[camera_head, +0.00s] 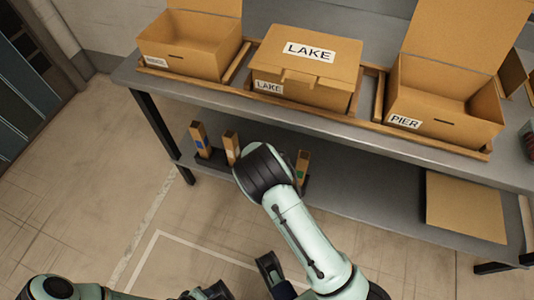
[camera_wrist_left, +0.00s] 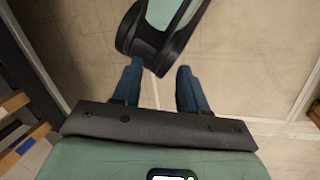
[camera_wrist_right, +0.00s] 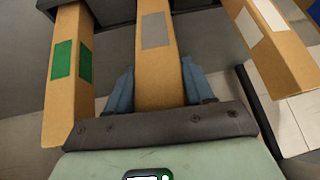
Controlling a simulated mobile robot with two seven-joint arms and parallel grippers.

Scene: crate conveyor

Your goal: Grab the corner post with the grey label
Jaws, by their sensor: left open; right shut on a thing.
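The corner post with the grey label (camera_wrist_right: 155,30) stands in the middle of the right wrist view, a tan bar with a grey patch. My right gripper (camera_wrist_right: 158,68) is shut on it, one blue finger on each side. In the head view my right arm reaches to the lower shelf and hides this post and the gripper. My left gripper (camera_wrist_left: 158,72) is open and empty over the floor, away from the posts, with a part of my own arm in front of its fingers.
A green-labelled post (camera_wrist_right: 62,70) and a white-labelled post (camera_wrist_right: 265,45) flank the held one closely. A blue-labelled post (camera_head: 200,138) stands further left. The table (camera_head: 340,130) above carries a closed LAKE box (camera_head: 325,70) and an open PIER box (camera_head: 440,125). A cardboard sheet (camera_head: 465,205) lies on the lower shelf.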

